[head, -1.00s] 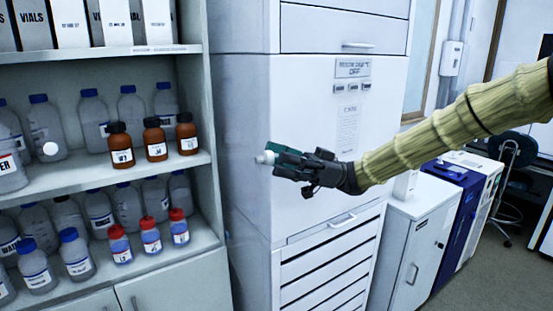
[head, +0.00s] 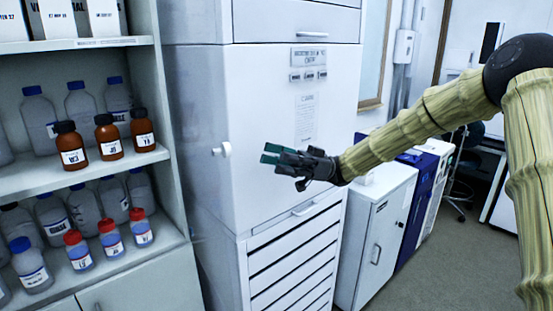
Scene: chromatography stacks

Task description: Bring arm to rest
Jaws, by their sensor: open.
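My gripper (head: 266,154) has dark jaws with green finger pads and reaches in from the right, in front of the white cabinet (head: 255,105). The jaws are open and hold nothing that I can see. A white round knob (head: 224,149) sticks out at the left of the cabinet's front, a little left of my fingertips, with a gap between. My arm, in a ribbed yellow-green sleeve, runs right from the gripper and bends at a dark joint near the right edge.
An open shelf (head: 80,177) with brown bottles (head: 108,137), red-capped bottles (head: 110,238) and clear bottles stands at the left. Cabinet drawers (head: 290,275) lie below the gripper. A low white cabinet (head: 380,240) stands right of them. Floor shows free at the lower right.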

